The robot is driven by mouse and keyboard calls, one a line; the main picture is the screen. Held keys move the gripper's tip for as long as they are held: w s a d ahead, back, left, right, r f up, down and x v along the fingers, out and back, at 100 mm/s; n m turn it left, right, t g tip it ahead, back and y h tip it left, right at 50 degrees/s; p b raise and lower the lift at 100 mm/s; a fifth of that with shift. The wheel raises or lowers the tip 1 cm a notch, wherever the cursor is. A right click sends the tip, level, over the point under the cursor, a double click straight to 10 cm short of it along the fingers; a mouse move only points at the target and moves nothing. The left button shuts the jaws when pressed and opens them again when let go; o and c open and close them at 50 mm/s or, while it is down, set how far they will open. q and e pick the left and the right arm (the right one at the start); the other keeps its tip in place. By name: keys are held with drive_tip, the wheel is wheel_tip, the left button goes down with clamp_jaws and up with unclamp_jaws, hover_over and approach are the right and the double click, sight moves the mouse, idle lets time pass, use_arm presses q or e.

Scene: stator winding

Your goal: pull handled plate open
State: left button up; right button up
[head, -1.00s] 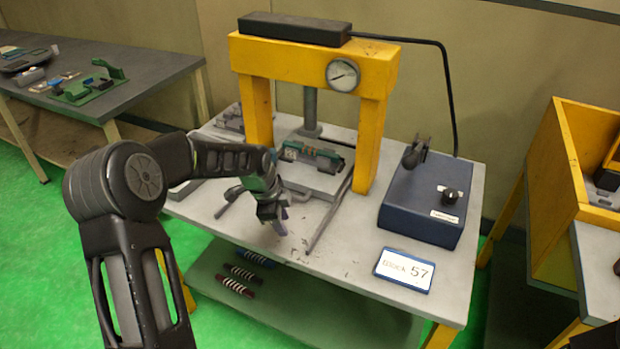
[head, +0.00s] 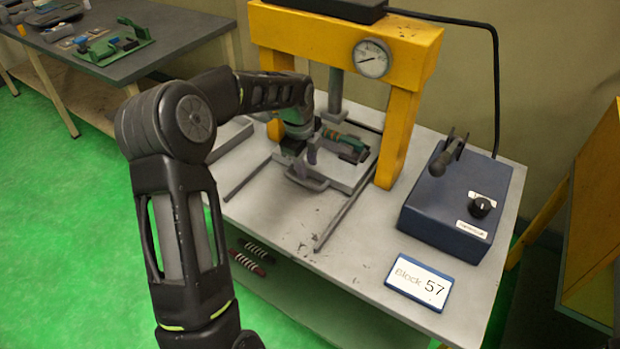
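The handled plate (head: 349,178) is a light grey slab under the yellow press, between two grey rails. A green and dark part (head: 343,146) lies on top of it. Its grey handle (head: 306,180) sticks out at the front edge. My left gripper (head: 301,160) reaches in from the left and points down at the handle, close to it or touching it. The gripper and wrist cover the plate's left part, and I cannot tell whether the fingers are closed on the handle. My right gripper is not in view.
The yellow press frame (head: 403,125) with a gauge (head: 371,58) stands over the plate. A blue control box (head: 455,205) and a "Block 57" sign (head: 419,282) are to the right. The right rail (head: 345,212) runs forward over bare tabletop. Striped parts lie on the lower shelf.

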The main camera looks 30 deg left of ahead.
sight(310, 184)
use_arm(q)
drive_tip(key=f, duration=0.4)
drive_tip(key=w+f+p, duration=0.1)
drive_tip(key=f, duration=0.2)
drive_tip(key=shift+w, duration=0.1)
clamp_jaws()
idle(1.3)
